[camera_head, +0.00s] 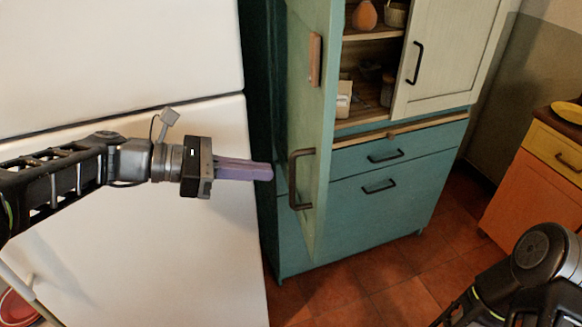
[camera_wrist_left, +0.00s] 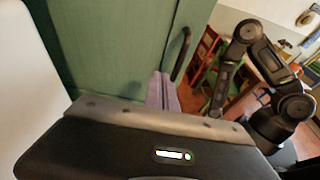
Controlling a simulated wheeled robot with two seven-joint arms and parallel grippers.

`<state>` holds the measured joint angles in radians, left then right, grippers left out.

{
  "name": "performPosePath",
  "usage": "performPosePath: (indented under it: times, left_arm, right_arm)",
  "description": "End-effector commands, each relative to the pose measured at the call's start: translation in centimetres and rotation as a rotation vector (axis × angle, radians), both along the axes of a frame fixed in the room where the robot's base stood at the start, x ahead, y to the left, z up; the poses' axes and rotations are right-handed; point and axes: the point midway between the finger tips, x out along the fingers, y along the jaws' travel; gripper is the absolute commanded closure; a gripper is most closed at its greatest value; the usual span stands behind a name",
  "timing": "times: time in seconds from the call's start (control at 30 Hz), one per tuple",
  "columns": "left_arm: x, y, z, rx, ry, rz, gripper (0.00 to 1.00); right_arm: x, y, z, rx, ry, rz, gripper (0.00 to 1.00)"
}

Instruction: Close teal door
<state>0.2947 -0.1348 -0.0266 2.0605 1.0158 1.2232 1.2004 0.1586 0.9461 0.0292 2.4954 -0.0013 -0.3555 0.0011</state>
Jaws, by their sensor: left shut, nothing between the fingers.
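The teal door (camera_head: 312,110) stands open on the left side of the teal cabinet (camera_head: 402,212), swung out toward me. It has a dark handle (camera_head: 297,180) low on its face and a wooden piece near its top. My left gripper (camera_head: 268,172) is shut and empty, its purple fingers pointing right, just left of the door's handle. I cannot tell whether the fingertips touch the door. In the left wrist view the fingers (camera_wrist_left: 163,92) are together beside the green door panel (camera_wrist_left: 110,45), with the handle (camera_wrist_left: 181,54) beyond. My right gripper is not in view.
A white fridge (camera_head: 120,60) stands at the left, close to my left arm. Open shelves hold a vase (camera_head: 365,15) and small items beside a closed cream door (camera_head: 445,50). An orange cabinet (camera_head: 535,200) stands at the right. The tiled floor (camera_head: 375,280) between is clear.

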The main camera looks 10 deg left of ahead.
Motion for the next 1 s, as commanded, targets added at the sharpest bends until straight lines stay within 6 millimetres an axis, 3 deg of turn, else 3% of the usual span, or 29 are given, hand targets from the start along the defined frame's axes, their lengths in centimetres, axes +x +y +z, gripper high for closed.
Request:
performPosePath:
  times: [0.2, 0.4, 1.0]
  left_arm:
    - [1.6, -3.7, -0.6, 0.0, 0.001, -0.004, 1.0]
    - [2.5, -5.5, -0.7, 0.0, 0.0, -0.001, 1.0]
    - [3.3, -6.2, -0.7, 0.001, -0.002, 0.007, 1.0]
  right_arm:
    - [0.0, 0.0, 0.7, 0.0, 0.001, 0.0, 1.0]
    - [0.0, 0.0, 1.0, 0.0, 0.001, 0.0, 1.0]
    - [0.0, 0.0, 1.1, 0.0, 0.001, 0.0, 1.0]
